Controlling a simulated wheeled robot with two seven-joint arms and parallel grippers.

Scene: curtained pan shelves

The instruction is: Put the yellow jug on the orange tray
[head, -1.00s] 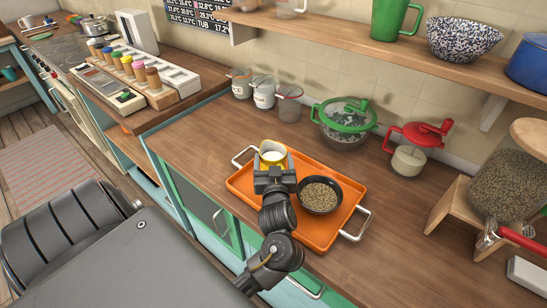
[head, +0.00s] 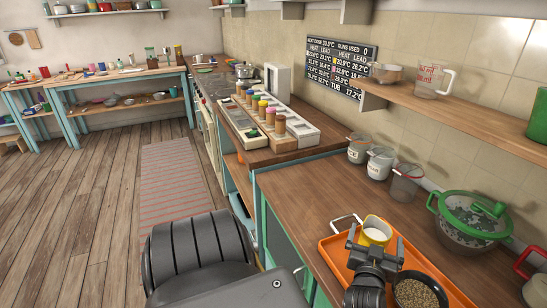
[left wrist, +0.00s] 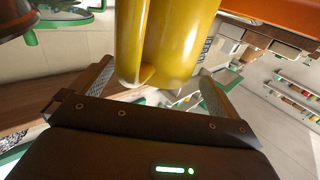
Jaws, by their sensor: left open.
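The yellow jug (head: 376,231), with a pale inside, appears to stand upright on the orange tray (head: 333,245), near its far left corner. My left gripper (head: 373,250) is at the near side of the jug and hides its lower part in the head view. In the left wrist view the jug (left wrist: 178,40) shows large and close between the two spread fingers (left wrist: 155,90), with gaps on both sides. The tray (left wrist: 275,12) shows at that view's upper right. My right gripper is not in view.
A dark bowl of brown grains (head: 417,291) sits on the tray right of my left gripper. The wooden counter (head: 310,195) left of the tray is clear.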

